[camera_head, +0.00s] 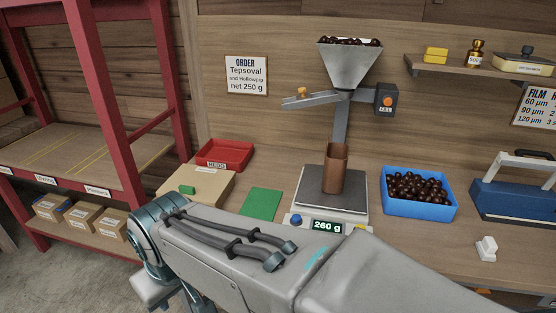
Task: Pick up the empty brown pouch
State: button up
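A brown pouch (335,169) stands upright on the pan of the scale (313,188), below the spout of the metal hopper (349,66). Its top looks open. I cannot see whether anything is inside. The scale display (327,225) reads 260 g. My gripper is not in view; only grey links of my arm cross the lower part of the picture, in front of the bench.
A blue tray of chestnuts (387,210) stands right of the scale, with a blue sealer (515,198) farther right. A green mat (260,204), a cardboard box (205,186) and a red tray (243,163) lie left. A red rack (110,105) stands far left.

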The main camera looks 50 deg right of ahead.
aim_at(335, 165)
jog(key=i, duration=0.6)
jog(key=z, duration=0.85)
jog(key=i, duration=0.55)
jog(key=z, duration=0.65)
